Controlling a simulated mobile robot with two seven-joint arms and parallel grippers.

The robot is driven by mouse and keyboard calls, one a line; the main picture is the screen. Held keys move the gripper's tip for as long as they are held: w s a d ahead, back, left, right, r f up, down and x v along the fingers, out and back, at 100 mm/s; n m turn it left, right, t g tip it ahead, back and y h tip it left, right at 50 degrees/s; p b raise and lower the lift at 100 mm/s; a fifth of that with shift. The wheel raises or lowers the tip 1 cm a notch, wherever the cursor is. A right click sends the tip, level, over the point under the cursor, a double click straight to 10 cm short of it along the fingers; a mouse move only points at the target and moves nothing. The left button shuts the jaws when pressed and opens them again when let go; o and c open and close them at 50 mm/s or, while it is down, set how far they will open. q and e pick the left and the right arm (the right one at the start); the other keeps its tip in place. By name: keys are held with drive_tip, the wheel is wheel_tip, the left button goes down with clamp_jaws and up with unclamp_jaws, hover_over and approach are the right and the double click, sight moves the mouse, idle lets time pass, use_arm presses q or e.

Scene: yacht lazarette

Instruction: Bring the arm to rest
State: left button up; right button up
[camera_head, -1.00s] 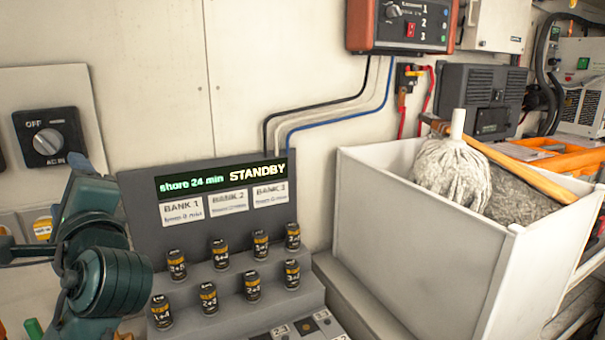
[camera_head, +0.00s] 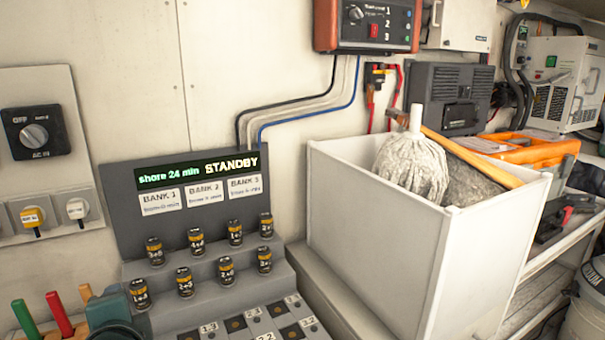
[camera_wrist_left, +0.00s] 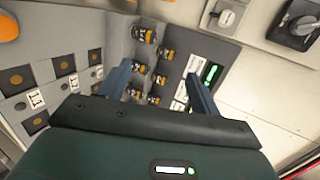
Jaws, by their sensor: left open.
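My left gripper (camera_wrist_left: 158,78) shows in the left wrist view with its two blue fingers apart and nothing between them. Beyond the fingers is the grey stepped stand with several black cylinders (camera_wrist_left: 161,78) labelled in gold. In the head view only a teal part of my left arm shows at the bottom left edge; its fingers are out of that frame. The stand's display (camera_head: 197,172) reads "shore 24 min STANDBY". Several cylinders (camera_head: 185,281) stand upright on its two steps. My right gripper is in neither view.
A white open bin (camera_head: 375,240) holding a mop (camera_head: 412,168) stands right of the stand. Red and green handles (camera_head: 59,313) rise at lower left. A rotary switch (camera_head: 34,135) and sockets with plugs (camera_head: 33,218) are on the left wall. A control box (camera_head: 368,25) hangs above.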

use_arm(q)
drive_tip(key=s+d+f+n+g+h, duration=0.4)
drive_tip(key=s+f+n, duration=0.1)
drive_tip(key=s+f, duration=0.55)
drive_tip(key=s+d+f+n+g+h, duration=0.4)
drive_tip(key=s+d+f+n, duration=0.1)
drive_tip(key=s+f, duration=0.55)
drive_tip(key=w+d+f+t+h, duration=0.1)
drive_tip(key=w+d+f+t, duration=0.1)
drive_tip(key=f, duration=0.3)
drive_tip(key=w+d+f+m+t+h, duration=0.1)
drive_tip(key=w+d+f+t, duration=0.2)
drive_tip(key=w+f+t, duration=0.1)
drive_tip(key=shift+w+f+t, duration=0.3)
drive_tip(key=shift+f, duration=0.3)
